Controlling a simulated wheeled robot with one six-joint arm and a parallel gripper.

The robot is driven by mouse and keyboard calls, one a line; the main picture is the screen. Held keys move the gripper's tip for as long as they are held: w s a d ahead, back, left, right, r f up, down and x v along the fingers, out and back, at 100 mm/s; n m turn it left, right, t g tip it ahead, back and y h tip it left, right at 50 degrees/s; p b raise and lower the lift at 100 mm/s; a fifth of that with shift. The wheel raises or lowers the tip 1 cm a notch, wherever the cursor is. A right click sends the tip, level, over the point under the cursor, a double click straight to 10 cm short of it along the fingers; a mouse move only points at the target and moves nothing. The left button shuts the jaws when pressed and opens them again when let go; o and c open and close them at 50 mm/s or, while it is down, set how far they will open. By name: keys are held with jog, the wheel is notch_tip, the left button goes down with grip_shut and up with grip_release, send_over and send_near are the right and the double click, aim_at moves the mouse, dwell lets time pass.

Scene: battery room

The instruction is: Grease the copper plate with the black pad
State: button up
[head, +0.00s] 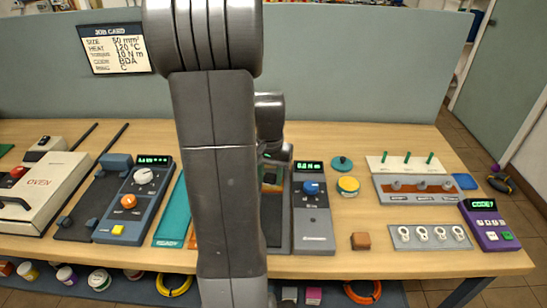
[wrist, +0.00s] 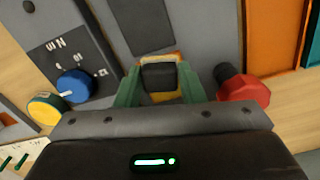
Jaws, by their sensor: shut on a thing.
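My gripper (wrist: 159,82) shows in the wrist view with two green fingers shut on the black pad (wrist: 160,77). A copper-coloured plate (wrist: 172,56) with a pale edge shows around and under the pad, over a grey surface. I cannot tell whether the pad touches it. In the head view my gripper (head: 271,177) is low over the grey unit, partly hidden by my arm.
A blue dial (wrist: 75,86) is on the left. A teal lid (head: 342,163), a brown block (head: 360,241) and a terminal rack (head: 384,194) stand on the right. My arm hides the bench's middle.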

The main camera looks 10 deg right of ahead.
jog(key=shift+r+p, duration=1.85)
jog(key=shift+r, duration=0.85)
jog(key=shift+f, duration=0.1)
